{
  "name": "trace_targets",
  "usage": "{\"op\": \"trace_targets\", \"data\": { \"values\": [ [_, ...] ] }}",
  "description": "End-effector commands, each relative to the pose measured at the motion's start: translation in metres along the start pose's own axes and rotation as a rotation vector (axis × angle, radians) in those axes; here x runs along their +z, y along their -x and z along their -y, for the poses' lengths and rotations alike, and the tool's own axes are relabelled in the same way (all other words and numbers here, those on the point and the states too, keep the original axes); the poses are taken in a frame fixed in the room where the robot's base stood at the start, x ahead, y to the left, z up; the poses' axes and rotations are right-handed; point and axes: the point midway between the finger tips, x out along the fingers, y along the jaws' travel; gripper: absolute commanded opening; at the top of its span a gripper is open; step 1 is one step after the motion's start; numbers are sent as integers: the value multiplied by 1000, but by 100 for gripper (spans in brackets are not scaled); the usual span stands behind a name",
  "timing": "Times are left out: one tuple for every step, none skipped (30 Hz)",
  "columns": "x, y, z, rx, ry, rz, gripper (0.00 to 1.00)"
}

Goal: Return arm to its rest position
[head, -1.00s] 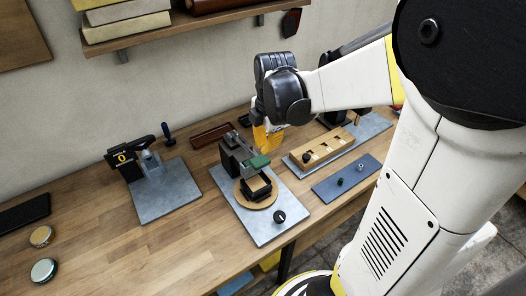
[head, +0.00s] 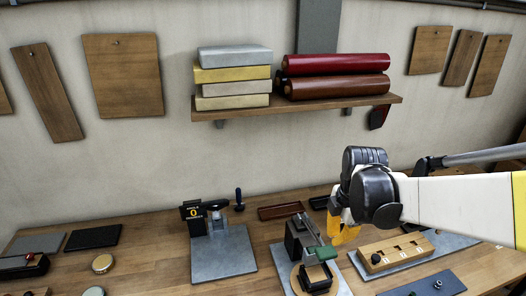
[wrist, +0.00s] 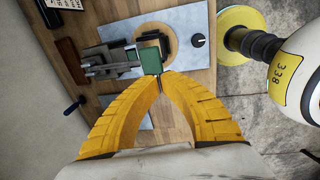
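My arm reaches in from the right edge of the head view, with my gripper (head: 342,238) hanging over the workbench. Its yellow fingers point down, just right of and behind a small press fixture (head: 296,238) with a green block (head: 321,255). In the wrist view the two fingers curve together and their tips (wrist: 161,78) meet, with nothing visible held between them. The green block (wrist: 151,61) appears just beyond the tips there. The head view shows the fingers apart from it.
A wall shelf (head: 330,101) with boxes and rolls stands above the bench. A wooden block with slots (head: 395,250) lies right of the press. A gauge stand (head: 222,253) is to the left. Bare wood (head: 150,262) shows at the left of the bench.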

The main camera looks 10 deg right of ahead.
Motion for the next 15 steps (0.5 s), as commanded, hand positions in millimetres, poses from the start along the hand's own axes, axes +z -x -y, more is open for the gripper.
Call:
{"op": "trace_targets", "data": {
  "values": [
    [-2, -1, 2, 5, -15, 1, 0],
    [-4, -2, 3, 11, -36, 3, 0],
    [-8, -4, 6, 23, -77, 6, 0],
    [-12, -5, 9, 37, -122, 8, 0],
    [-17, -7, 12, 53, -175, 10, 0],
    [-25, -10, 18, 79, -261, 10, 0],
    [-31, -13, 22, 104, -335, 8, 0],
    [-38, -16, 28, 129, -415, 3, 0],
    [-47, -20, 36, 165, -530, -9, 0],
    [-54, -24, 42, 193, -620, -23, 0],
    [-60, -28, 48, 219, -708, -40, 0],
    [-68, -33, 56, 253, -825, -67, 0],
    [-74, -37, 62, 275, -910, -91, 0],
    [-80, -41, 68, 296, -991, -116, 0],
    [-86, -46, 75, 320, -1093, -152, 0]
  ]
}}
